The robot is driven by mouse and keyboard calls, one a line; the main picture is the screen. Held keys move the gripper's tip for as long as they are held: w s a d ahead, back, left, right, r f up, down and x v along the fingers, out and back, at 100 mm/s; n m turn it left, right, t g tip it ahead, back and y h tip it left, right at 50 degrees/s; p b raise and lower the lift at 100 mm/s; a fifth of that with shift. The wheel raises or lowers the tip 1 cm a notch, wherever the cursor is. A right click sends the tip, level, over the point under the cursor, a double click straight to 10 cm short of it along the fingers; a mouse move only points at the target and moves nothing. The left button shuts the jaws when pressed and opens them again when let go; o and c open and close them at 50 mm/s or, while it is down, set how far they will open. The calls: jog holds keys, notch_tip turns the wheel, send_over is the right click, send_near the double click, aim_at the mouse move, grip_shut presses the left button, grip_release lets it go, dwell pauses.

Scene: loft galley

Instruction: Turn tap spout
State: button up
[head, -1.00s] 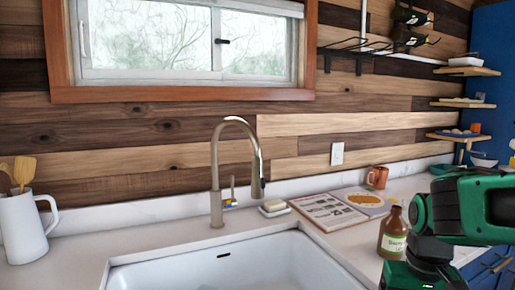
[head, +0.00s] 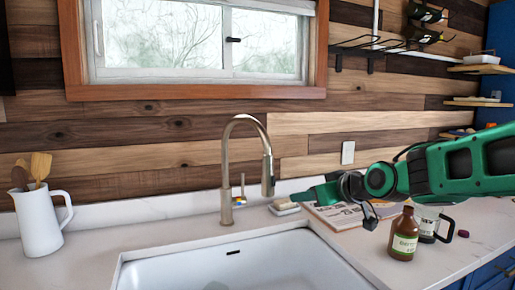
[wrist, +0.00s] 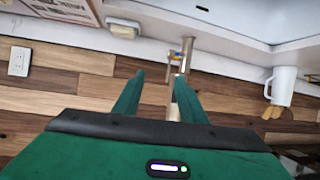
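The tap (head: 226,175) is a brushed metal gooseneck behind the sink, with its spout (head: 267,170) hanging down on the right. Its base and column also show upside down in the wrist view (wrist: 186,52), beyond my fingertips. My gripper (head: 302,195) reaches in from the right, pointing left toward the tap, apart from it in the head view. In the wrist view my gripper (wrist: 160,76) has its two green fingers spread with nothing clearly held. The tap column lies near the right finger there, which hides part of it.
A white sink (head: 225,270) lies in front of the tap. A white jug (head: 40,222) with wooden utensils stands left.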

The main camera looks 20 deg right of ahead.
aim_at(270, 147)
jog(key=w+a+r+t+y, duration=0.1)
jog(key=a+r, duration=0.1)
jog(key=r, duration=0.2)
jog(key=w+a+r+n+t+y, duration=0.1)
jog(key=w+a+r+t, duration=0.1)
jog(key=r, duration=0.1)
jog(key=w+a+r+n+t+y, duration=0.1)
jog(key=w+a+r, duration=0.1)
jog(key=r, duration=0.2)
jog(key=shift+r, duration=0.3)
jog(key=x, duration=1)
jog(key=shift+w+a+r, duration=0.2)
jog(key=shift+w+r, duration=0.05)
jog(key=shift+w, duration=0.05)
jog(key=shift+c, duration=0.7)
jog(key=shift+d, duration=0.1)
grip_shut()
